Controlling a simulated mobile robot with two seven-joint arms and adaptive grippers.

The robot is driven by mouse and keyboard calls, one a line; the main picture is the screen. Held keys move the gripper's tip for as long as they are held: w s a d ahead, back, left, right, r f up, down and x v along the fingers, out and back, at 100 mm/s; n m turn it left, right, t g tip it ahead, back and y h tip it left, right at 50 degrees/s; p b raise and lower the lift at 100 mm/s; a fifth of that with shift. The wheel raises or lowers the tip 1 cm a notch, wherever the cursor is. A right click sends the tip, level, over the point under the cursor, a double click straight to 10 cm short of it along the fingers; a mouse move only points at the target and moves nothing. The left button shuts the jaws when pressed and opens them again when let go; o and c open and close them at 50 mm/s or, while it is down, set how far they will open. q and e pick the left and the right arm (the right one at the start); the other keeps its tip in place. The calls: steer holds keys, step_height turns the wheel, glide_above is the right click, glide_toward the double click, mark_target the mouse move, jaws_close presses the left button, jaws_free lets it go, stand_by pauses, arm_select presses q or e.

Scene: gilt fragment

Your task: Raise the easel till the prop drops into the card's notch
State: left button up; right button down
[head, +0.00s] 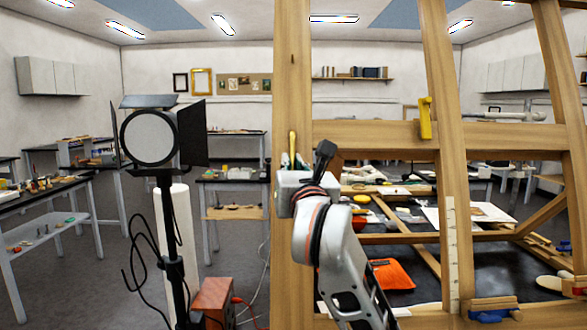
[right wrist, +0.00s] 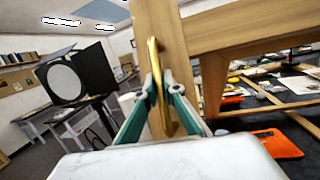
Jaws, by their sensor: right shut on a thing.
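The easel is a large wooden frame (head: 375,133) with tall uprights and a crossbar, standing close on the right in the head view. Its left post (right wrist: 158,30) fills the middle of the right wrist view. A yellow brass-like handle (right wrist: 154,62) runs along that post; it also shows in the head view (head: 293,143). My right gripper (right wrist: 160,95) is shut on this handle, one finger on each side. A pale strip with marks (head: 452,255) is on another upright; I cannot tell whether it is the card. No notch or prop can be made out. My left gripper is not in view.
A studio lamp (head: 150,135) on a stand and a red box (head: 213,300) are to the left. Blue clamps (head: 494,312) sit low right.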

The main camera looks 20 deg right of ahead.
steer(key=shift+w+d+f, duration=0.1)
steer(key=shift+w, duration=0.3)
steer(key=c, duration=2.1)
jaws_free()
steer(key=shift+c, duration=0.2)
steer(key=shift+s, duration=0.15)
steer(key=s+a+f, duration=0.1)
steer(key=s+f, duration=0.1)
steer(key=s, duration=0.9)
steer(key=shift+s+a, duration=0.15)
steer(key=shift+s, duration=0.2)
jaws_close()
